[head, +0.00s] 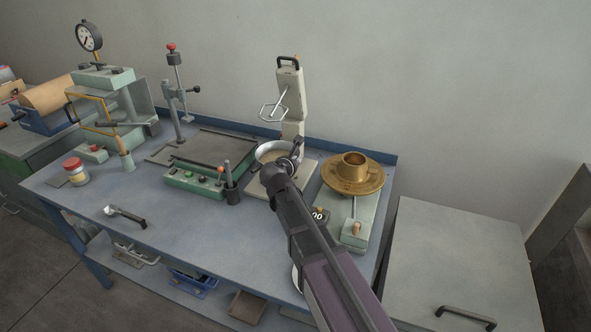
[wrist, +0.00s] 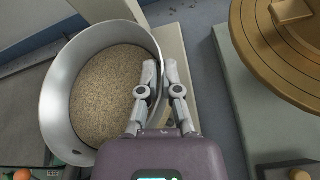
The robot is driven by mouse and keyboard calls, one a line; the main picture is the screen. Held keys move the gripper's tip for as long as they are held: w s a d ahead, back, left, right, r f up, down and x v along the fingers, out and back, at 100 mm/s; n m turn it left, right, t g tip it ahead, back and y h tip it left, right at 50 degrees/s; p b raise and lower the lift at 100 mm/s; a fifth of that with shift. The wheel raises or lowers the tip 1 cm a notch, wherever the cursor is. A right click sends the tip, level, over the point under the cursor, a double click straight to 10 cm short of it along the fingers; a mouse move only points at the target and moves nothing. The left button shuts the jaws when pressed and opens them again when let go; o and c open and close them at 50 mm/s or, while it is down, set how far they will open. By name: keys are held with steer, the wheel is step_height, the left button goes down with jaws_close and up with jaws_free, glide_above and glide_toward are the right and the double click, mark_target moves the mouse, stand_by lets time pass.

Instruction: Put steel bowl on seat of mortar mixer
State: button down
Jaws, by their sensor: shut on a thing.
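The steel bowl (head: 262,157) is at the mortar mixer (head: 291,95), over its pale base (head: 307,178). The mixer's head is tilted up, with its wire paddle above the bowl. In the wrist view the bowl (wrist: 54,95) holds grainy sand-coloured material. My gripper (wrist: 160,76) is shut on the bowl's right wall, one finger on each side of the rim. In the head view my gripper (head: 291,167) is at the bowl's right front side. The seat is hidden under the bowl, and I cannot tell whether the bowl touches it.
A brass flow table (head: 367,184) stands close on the right. A red-lidded jar (head: 76,171) is farther left. The front middle of the bench (head: 190,232) is clear.

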steer(key=shift+f+b, duration=1.55)
steer(key=shift+f, duration=0.1)
steer(key=shift+f, duration=0.1)
steer(key=c, duration=0.8)
jaws_free()
steer(key=p+v, duration=0.4)
steer(key=v, duration=0.8)
steer(key=shift+p, duration=0.3)
